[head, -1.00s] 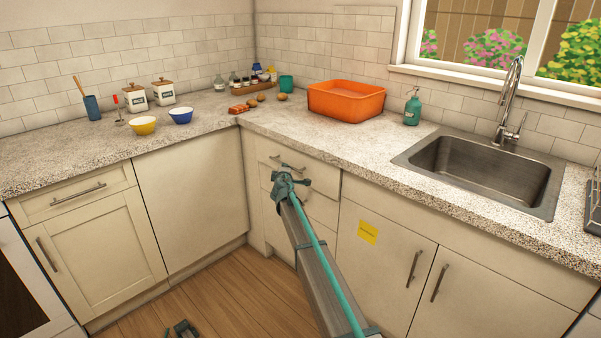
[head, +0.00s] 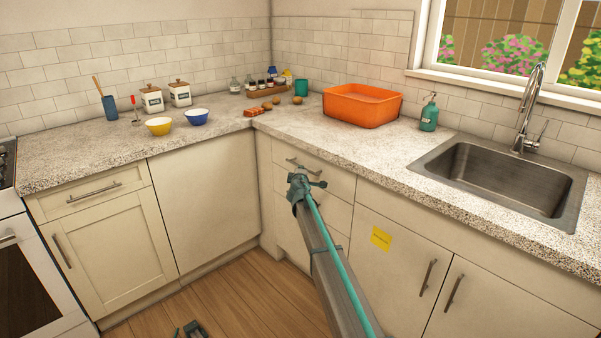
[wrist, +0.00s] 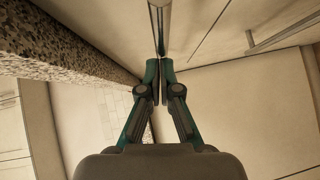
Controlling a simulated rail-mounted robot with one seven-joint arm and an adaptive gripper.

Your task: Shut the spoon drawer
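My gripper (head: 308,180) is in front of the top drawer (head: 338,182) of the cream drawer stack near the inner corner. No label shows which drawer holds spoons. The drawer's metal handle (head: 306,164) is partly behind my gripper. In the wrist view my fingers (wrist: 159,68) are close together with only a thin gap and nothing clear between them. A handle bar (wrist: 160,28) ends just ahead of the fingertips; I cannot tell whether they touch. The top drawer looks nearly flush, but my arm hides part of the stack, so a small opening is hard to judge.
The speckled counter (head: 300,128) overhangs the drawers and runs along the left in the wrist view. Another drawer (head: 95,193) looks closed at the left. A lower handle (wrist: 285,36) shows in the wrist view. An orange tub (head: 362,105) and a sink (head: 505,185) are above right.

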